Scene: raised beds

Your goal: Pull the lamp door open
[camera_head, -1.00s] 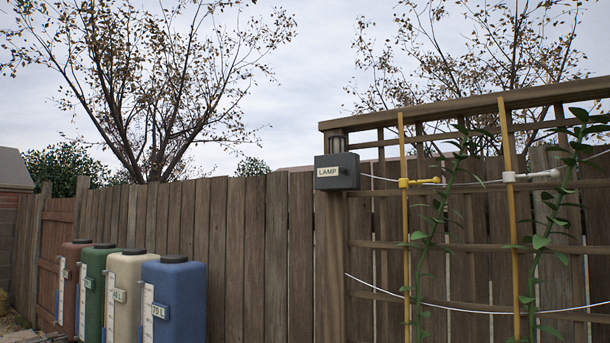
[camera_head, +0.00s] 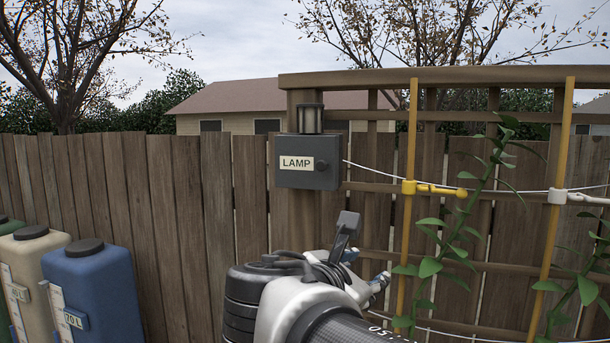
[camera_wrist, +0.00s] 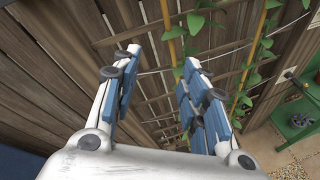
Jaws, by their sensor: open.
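The grey lamp box (camera_head: 290,178) is fixed to the trellis post in the head view. Its front door bears a LAMP label (camera_head: 296,163) and a dark round knob (camera_head: 321,166) on the right. The door looks shut. My gripper (camera_wrist: 161,66) is open and empty in the wrist view, its blue-padded fingers spread wide. In the head view, part of my gripper (camera_head: 363,267) shows below and right of the box, apart from it. The lamp box does not show in the wrist view.
A trellis (camera_head: 440,76) with yellow canes, thin wires and climbing plants (camera_head: 431,267) stands right of the box. Blue (camera_head: 92,290) and cream barrels stand at the left before the wooden fence (camera_head: 180,210). A green table (camera_wrist: 287,124) shows in the wrist view.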

